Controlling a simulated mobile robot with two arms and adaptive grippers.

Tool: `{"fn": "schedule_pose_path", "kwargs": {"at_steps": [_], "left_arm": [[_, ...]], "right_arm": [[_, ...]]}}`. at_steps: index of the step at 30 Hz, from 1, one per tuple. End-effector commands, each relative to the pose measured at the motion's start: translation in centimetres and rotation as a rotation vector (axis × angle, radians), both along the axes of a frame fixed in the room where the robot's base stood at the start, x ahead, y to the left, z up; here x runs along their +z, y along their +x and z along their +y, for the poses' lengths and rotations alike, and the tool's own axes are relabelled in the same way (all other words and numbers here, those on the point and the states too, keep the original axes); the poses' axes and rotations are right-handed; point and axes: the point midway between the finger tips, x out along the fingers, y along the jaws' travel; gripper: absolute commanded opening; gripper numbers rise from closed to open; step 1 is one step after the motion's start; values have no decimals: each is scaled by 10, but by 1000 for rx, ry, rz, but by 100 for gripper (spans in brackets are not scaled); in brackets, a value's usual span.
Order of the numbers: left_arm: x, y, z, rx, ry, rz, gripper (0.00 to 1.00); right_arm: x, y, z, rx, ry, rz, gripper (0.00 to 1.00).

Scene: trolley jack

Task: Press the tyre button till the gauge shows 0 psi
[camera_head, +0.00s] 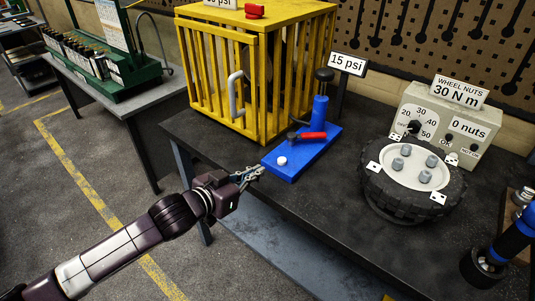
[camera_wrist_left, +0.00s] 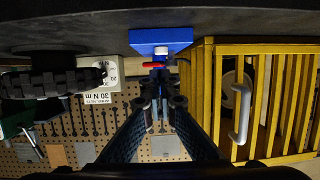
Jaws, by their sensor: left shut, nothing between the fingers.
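The blue pump base (camera_head: 305,160) lies flat on the dark bench and carries a round white button (camera_head: 282,161), a red lever (camera_head: 313,135) and an upright blue cylinder (camera_head: 320,110). A sign behind it reads 15 psi (camera_head: 347,64). My left gripper (camera_head: 258,172) is shut and empty, to the left of the white button and apart from it, near the bench's front edge. In the left wrist view the fingers (camera_wrist_left: 160,103) point towards the blue base (camera_wrist_left: 148,37) and the white button (camera_wrist_left: 161,50).
A yellow barred cage (camera_head: 214,70) with a grey handle (camera_head: 236,95) stands left of the pump; a sign on top ends in psi, partly cut off. A wheel (camera_head: 420,205) and a wheel-nuts box (camera_head: 432,100) stand right. The bench front (camera_head: 300,212) is clear.

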Motion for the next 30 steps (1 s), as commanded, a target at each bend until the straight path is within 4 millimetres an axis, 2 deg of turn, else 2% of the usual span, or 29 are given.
{"fn": "schedule_pose_path", "kwargs": {"at_steps": [3, 9, 22, 30], "left_arm": [[22, 7, 1, -26, -17, -33, 0], [35, 10, 2, -46, -34, -50, 0], [36, 14, -1, -46, -37, -50, 0], [28, 45, -23, -45, -37, -50, 0]], "right_arm": [[-1, -1, -1, 1, -1, 2, 0], [-1, -6, -5, 1, -6, 9, 0], [0, -7, -5, 1, -6, 10, 0], [9, -5, -5, 1, -6, 7, 0]]}}
